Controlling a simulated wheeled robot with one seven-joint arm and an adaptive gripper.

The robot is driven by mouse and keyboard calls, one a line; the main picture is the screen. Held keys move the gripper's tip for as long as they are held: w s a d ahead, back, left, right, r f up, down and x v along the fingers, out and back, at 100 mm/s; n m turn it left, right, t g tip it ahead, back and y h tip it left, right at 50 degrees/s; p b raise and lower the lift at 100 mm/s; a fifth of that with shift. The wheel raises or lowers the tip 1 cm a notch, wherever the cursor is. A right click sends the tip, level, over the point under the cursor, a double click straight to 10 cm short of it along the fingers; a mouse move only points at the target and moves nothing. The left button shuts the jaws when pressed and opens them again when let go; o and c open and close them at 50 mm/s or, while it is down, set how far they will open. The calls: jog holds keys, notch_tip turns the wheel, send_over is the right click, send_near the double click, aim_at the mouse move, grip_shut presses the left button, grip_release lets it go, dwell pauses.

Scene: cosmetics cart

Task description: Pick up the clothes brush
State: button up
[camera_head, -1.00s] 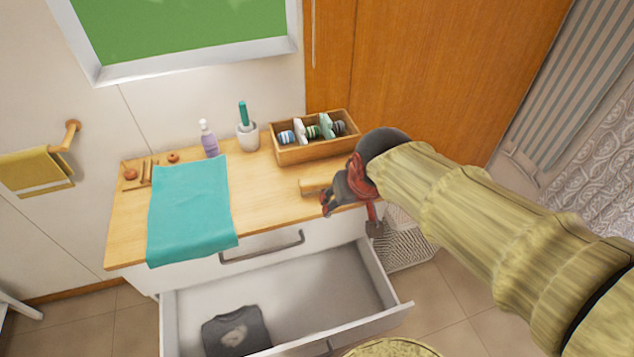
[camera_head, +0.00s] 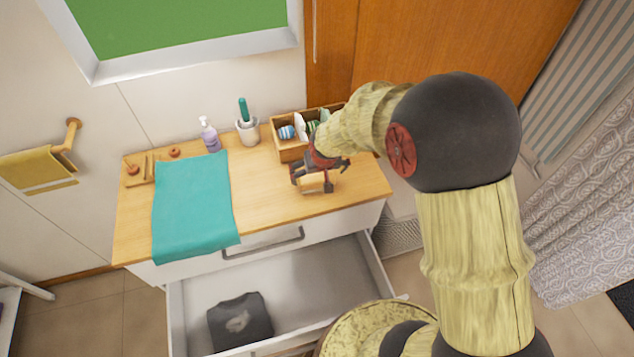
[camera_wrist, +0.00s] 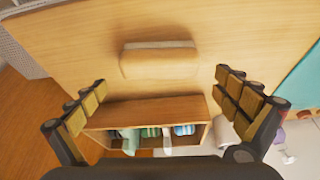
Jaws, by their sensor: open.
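The clothes brush, a light wooden block with rounded ends and a pale strip along one side, lies on the wooden cabinet top (camera_head: 262,195). In the wrist view the brush (camera_wrist: 160,63) lies crosswise, just beyond and between my spread fingertips. My gripper (camera_wrist: 160,78) is open, with nothing between its fingers. In the head view my gripper (camera_head: 312,178) is over the brush (camera_head: 314,184) and hides part of it. I cannot tell the exact height between the fingertips and the brush.
A wooden divided box (camera_head: 290,150) with rolled items stands close behind my gripper. A teal towel (camera_head: 192,205), a lotion bottle (camera_head: 209,136) and a white cup (camera_head: 247,132) are to the left. The drawer (camera_head: 305,285) below is open, with a dark folded garment (camera_head: 240,322) inside.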

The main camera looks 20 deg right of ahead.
aim_at(317, 178)
jog(key=b+x, duration=0.1)
jog(key=x, duration=0.3)
jog(key=shift+f, duration=0.35)
jog(key=shift+c, duration=0.7)
jog(key=shift+r, duration=0.1)
jog(key=c, duration=0.9)
